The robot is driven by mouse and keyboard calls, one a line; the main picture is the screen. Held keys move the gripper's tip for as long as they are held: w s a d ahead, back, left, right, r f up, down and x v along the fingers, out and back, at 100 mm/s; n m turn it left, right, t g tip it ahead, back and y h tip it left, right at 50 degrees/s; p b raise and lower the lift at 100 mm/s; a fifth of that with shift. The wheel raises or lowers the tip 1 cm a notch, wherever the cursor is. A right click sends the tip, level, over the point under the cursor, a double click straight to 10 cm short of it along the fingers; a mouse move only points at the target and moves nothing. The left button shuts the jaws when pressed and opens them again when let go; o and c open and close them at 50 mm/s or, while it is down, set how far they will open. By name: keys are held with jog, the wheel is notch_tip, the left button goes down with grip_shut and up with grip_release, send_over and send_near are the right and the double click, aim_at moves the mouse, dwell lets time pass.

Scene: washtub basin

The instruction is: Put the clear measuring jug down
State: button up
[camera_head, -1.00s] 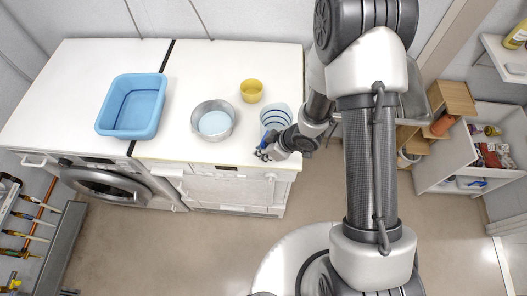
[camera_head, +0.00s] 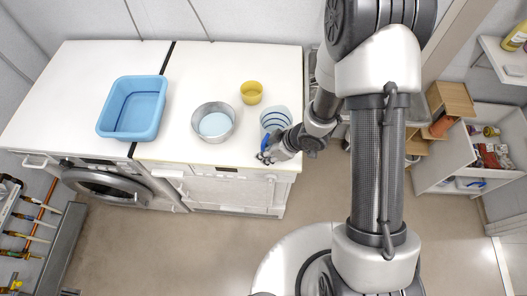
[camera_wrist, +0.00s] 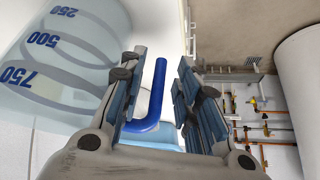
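The clear measuring jug (camera_head: 274,118) is at the front right corner of the white worktop in the head view and looks upright there. Whether its base touches the top is hard to tell. In the wrist view the jug (camera_wrist: 70,60) fills the upper left, with blue marks 250, 500 and 750. Its blue handle (camera_wrist: 155,98) shows between the fingers of my gripper (camera_wrist: 160,85). The fingers are apart, with gaps visible on both sides of the handle. In the head view my gripper (camera_head: 265,158) is at the worktop's front edge, just in front of the jug.
The back of the worktop is clear. A washing machine (camera_head: 110,186) sits below, and shelves with items stand at right.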

jog(key=d+r+m+t+h+p, duration=0.1)
jog(key=d+r+m+h, duration=0.1)
jog(key=d+r, duration=0.6)
jog(key=d+r+m+t+h+p, duration=0.1)
jog(key=d+r+m+t+h, duration=0.3)
jog(key=r, duration=0.8)
jog(key=d+r+m+g+h+p, duration=0.1)
jog(key=d+r+p, duration=0.1)
jog(key=d+r, duration=0.6)
jog(key=s+a+r+m+g, duration=0.1)
jog(key=s+a+r+m, duration=0.1)
jog(key=s+r, duration=0.3)
jog(key=s+a+r+m+g+y, duration=0.1)
jog(key=s+a+r+m, duration=0.2)
jog(key=s, duration=0.9)
jog(key=shift+s+r+m+y, duration=0.3)
jog(key=shift+r+m, duration=0.2)
jog(key=shift+r, duration=0.4)
jog(key=shift+b, duration=0.3)
notch_tip(320, 180, down, 11)
jog(key=b, duration=1.1)
jog(key=shift+f, duration=0.2)
